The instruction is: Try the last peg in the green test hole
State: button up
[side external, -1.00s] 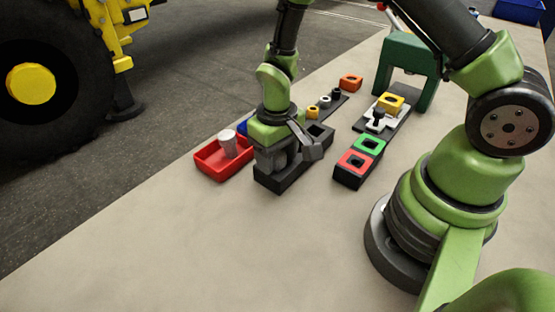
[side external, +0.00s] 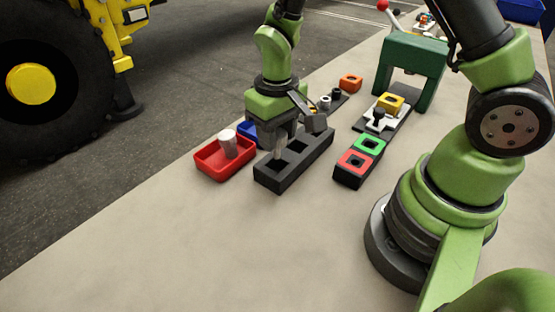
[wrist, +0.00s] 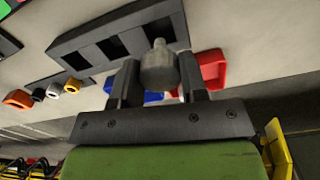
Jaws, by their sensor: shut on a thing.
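My gripper (side external: 279,142) is shut on a grey peg (side external: 278,153), above the near end of the black rack (side external: 287,180). In the wrist view the peg (wrist: 159,66) stands between the two fingers, and the rack's (wrist: 72,45) square holes behind it look empty. The green test hole (side external: 369,145) is a green-rimmed square opening on a dark block, to the right of the rack and apart from my gripper. The red-rimmed hole (side external: 356,161) is on the same block, nearer the camera.
A red tray (side external: 222,174) with a pale peg (side external: 228,143) tilted in it is left of the rack. A blue tray (side external: 244,128) is behind it, partly hidden. A dark green arch (side external: 414,56) stands beyond a yellow-topped fixture (side external: 391,102). The table's front is clear.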

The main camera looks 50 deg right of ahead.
jog(key=shift+r, duration=0.5)
jog(key=s+d, duration=0.6)
jog(key=d, duration=0.2)
jog(key=s+d+f, duration=0.1)
jog(key=s+d, duration=0.5)
jog(key=d, duration=0.3)
jog(key=shift+d+f, duration=0.25)
jog(key=shift+f, duration=0.95)
dwell(1.3)
jog(key=shift+f, duration=1.1)
